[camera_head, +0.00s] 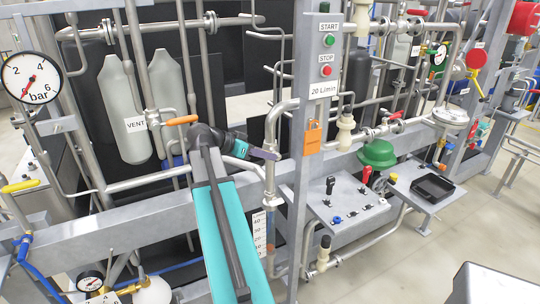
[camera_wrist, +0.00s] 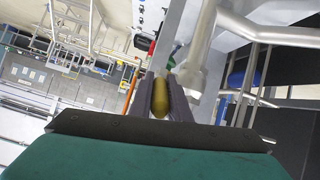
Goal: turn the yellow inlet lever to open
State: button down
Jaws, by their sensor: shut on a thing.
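My gripper (camera_head: 268,154) is beside a vertical grey pipe, left of the START/STOP post in the head view. In the wrist view, my gripper (camera_wrist: 161,88) has its two dark fingers closed on both sides of a rounded, dull yellow grip, the yellow inlet lever (camera_wrist: 160,99). The end of the lever shows between the fingers; the rest of it is hidden. In the head view the fingers hide the held lever, and its angle cannot be told.
The post with a START/STOP panel (camera_head: 327,50) and an orange padlock (camera_head: 313,138) stands just right of my gripper. An orange VENT lever (camera_head: 180,120) is at left. Another yellow lever (camera_head: 20,185) is at far left. A grey shelf with a black tray (camera_head: 432,187) is at right.

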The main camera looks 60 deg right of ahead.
dwell(0.4)
jog(key=c, duration=1.7)
grip_release()
jog(key=shift+o, duration=0.2)
jog(key=shift+w+a+r+b, duration=0.3)
jog(key=shift+a+b, duration=0.15)
jog(key=shift+b, duration=0.2)
jog(key=w+a+b, duration=0.3)
jog(key=w+a, duration=0.3)
jog(key=a, duration=0.4)
jog(key=shift+w, duration=0.2)
